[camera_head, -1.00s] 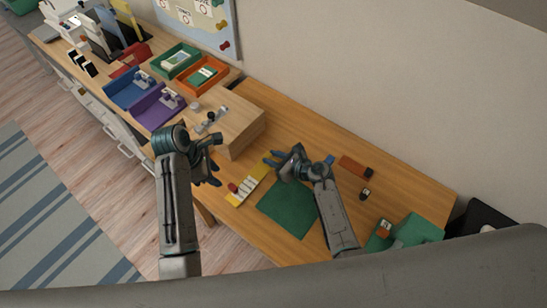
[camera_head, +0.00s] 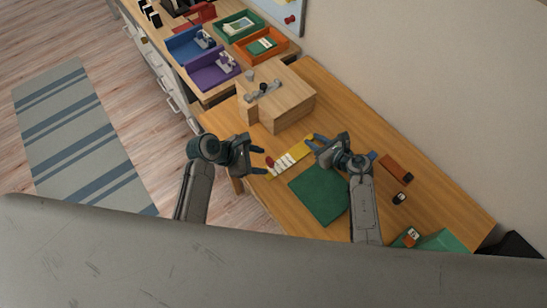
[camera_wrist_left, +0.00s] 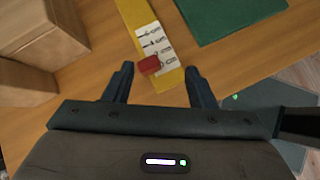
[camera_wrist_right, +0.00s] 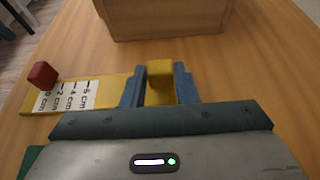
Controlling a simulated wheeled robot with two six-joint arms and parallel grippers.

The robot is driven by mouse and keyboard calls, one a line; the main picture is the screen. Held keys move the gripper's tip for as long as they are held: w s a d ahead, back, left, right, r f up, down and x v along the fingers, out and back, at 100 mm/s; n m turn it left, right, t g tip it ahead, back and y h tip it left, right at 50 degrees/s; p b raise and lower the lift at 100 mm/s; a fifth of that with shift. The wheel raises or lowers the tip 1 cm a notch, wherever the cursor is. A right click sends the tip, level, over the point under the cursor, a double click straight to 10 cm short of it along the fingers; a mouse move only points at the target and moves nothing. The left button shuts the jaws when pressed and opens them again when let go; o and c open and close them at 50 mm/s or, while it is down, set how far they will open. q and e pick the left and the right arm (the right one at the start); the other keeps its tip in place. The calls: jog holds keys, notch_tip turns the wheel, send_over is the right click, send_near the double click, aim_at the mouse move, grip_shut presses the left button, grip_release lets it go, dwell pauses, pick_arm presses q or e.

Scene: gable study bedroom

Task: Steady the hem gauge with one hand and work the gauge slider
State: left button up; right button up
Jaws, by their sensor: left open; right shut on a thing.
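The hem gauge is a yellow strip (camera_head: 301,149) with a white centimetre scale, lying on the wooden desk. It also shows in the left wrist view (camera_wrist_left: 170,78) and the right wrist view (camera_wrist_right: 108,90). Its red slider (camera_wrist_right: 42,74) sits near the 0 cm end; it also shows in the left wrist view (camera_wrist_left: 149,65). My right gripper (camera_head: 314,146) is shut on the gauge's far yellow end. My left gripper (camera_head: 260,160) is open at the opposite end. In the left wrist view the slider appears between its fingertips (camera_wrist_left: 160,68); contact cannot be told.
A wooden box (camera_head: 291,107) stands behind the gauge. A green mat (camera_head: 319,197) lies in front of it. A brown block (camera_head: 394,168) and a small dark item (camera_head: 399,198) lie to the right. Coloured trays, including a purple one (camera_head: 213,79), stand farther back left.

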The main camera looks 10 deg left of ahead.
aim_at(267, 162)
pick_arm(q)
jog(key=s+a+f+n+t+h, duration=0.2)
jog(key=s+a+n+t, duration=0.2)
jog(key=a+n+t, duration=0.15)
jog(key=shift+n+y, duration=0.3)
jog(key=shift+n, duration=0.15)
jog(key=x, duration=1.1)
jog(key=shift+w+d+r, duration=0.1)
jog(key=shift+d+r, duration=0.15)
jog(key=shift+d, duration=0.35)
grip_shut()
